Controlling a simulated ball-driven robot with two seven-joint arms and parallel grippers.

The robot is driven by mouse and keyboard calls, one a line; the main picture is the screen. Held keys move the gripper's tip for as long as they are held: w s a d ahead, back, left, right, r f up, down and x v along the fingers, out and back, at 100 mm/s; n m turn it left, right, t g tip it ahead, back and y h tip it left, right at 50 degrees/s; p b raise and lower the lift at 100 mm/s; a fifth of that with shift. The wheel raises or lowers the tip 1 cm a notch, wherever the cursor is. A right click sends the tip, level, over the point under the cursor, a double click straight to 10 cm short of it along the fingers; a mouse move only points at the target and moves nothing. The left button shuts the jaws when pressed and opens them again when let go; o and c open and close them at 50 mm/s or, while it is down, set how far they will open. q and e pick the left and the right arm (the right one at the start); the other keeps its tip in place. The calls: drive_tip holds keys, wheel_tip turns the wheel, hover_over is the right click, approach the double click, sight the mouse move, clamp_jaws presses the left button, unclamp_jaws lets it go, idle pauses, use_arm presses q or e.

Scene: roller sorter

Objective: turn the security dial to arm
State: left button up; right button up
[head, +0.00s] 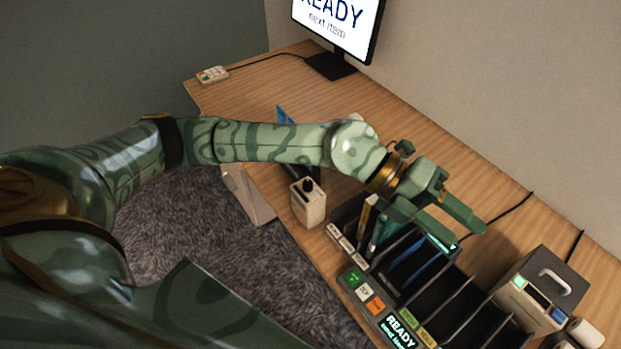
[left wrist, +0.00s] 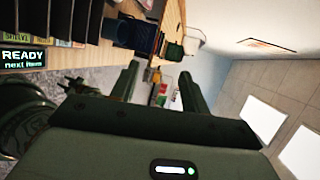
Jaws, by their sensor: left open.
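A beige box (head: 308,205) with a black knob (head: 308,185) on top stands near the table's front edge in the head view. It looks like the dial, but no marking or setting on it can be read. My left gripper (head: 468,235) is open, with nothing between its fingers. It is over the black slotted sorter, to the right of the knob box and well apart from it. In the left wrist view the two fingers (left wrist: 160,85) are spread apart. My right gripper is not seen.
The black sorter (head: 470,335) has a button panel and a small READY screen (head: 400,331) at its front. A grey box with a handle (head: 545,285) stands at the right. A monitor (head: 340,22) is at the back. The wooden table (head: 250,95) is mostly clear at the far left.

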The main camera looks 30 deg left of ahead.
use_arm(q)
drive_tip(key=w+a+f+y, duration=0.4)
drive_tip(key=a+f+y, duration=0.1)
drive_tip(key=a, duration=0.3)
drive_tip(key=n+y, duration=0.5)
drive_tip(key=y, duration=0.4)
approach(307, 182)
drive_tip(key=f+b, duration=0.1)
drive_tip(key=f, duration=0.2)
drive_tip(key=f+b, duration=0.1)
drive_tip(key=f, duration=0.2)
drive_tip(key=f+b, duration=0.1)
drive_tip(key=f, duration=0.2)
drive_tip(key=shift+s+d, duration=0.15)
drive_tip(key=shift+d, duration=0.1)
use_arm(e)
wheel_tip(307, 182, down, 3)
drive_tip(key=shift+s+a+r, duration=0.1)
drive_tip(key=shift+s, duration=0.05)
use_arm(q)
drive_tip(key=c, duration=1)
